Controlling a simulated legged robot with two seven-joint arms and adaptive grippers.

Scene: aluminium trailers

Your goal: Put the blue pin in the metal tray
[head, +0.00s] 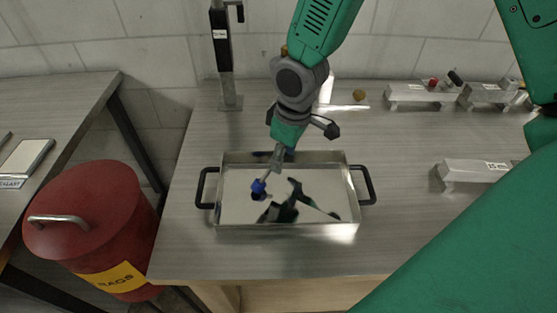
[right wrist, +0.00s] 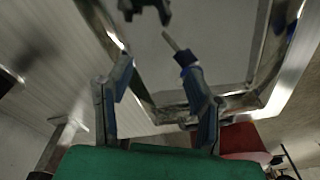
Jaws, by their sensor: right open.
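The metal tray (head: 340,228) is a shiny rectangular pan with two black side handles, in the middle of the bench in the head view. Its rim also shows in the right wrist view (right wrist: 268,55). The blue pin (head: 258,187) shows over the left half of the tray floor, within its rim. In the right wrist view the pin (right wrist: 186,58) has a grey shaft and lies by the tip of the right-hand finger. Whether it touches the finger or rests on the floor is unclear. My right gripper (head: 283,157) is open above the tray. My left gripper is out of view.
A red rags bin (head: 90,220) stands left of the bench. A black post (head: 222,60) rises behind the tray. The bench front is clear.

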